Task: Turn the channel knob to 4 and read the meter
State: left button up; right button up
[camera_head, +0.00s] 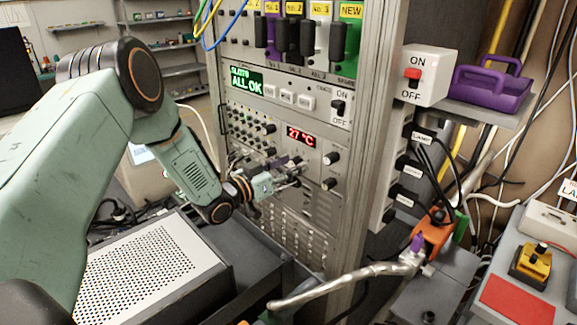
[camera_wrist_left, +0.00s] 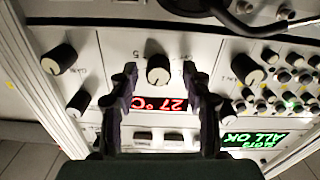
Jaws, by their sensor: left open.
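A black knob with a pale face (camera_wrist_left: 158,70) sits on the white panel, with a "5" printed beside it. I take it for the channel knob; its pointer setting is too small to tell. My left gripper (camera_wrist_left: 160,82) is open, with one finger on each side of this knob; whether they touch it I cannot tell.
Other black knobs (camera_head: 331,158) sit right of the display. A green "ALL OK" screen (camera_head: 246,82) and an ON/OFF switch (camera_head: 339,106) are above. A perforated grey box (camera_head: 150,265) stands below my left arm. A metal pipe (camera_head: 350,278) crosses the lower front.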

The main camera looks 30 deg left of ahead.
pick_arm(q)
jog(key=shift+w+d, duration=0.1)
jog(key=shift+w, duration=0.05)
jog(key=shift+d, duration=0.1)
jog(key=shift+c, duration=0.6)
jog(key=c, duration=0.6)
grip_shut()
jog(key=shift+m, duration=0.4)
jog(key=m, duration=0.3)
jog(key=shift+m, duration=0.3)
jog(key=m, duration=0.4)
jog(key=shift+p, duration=0.4)
jog(key=shift+m, duration=0.3)
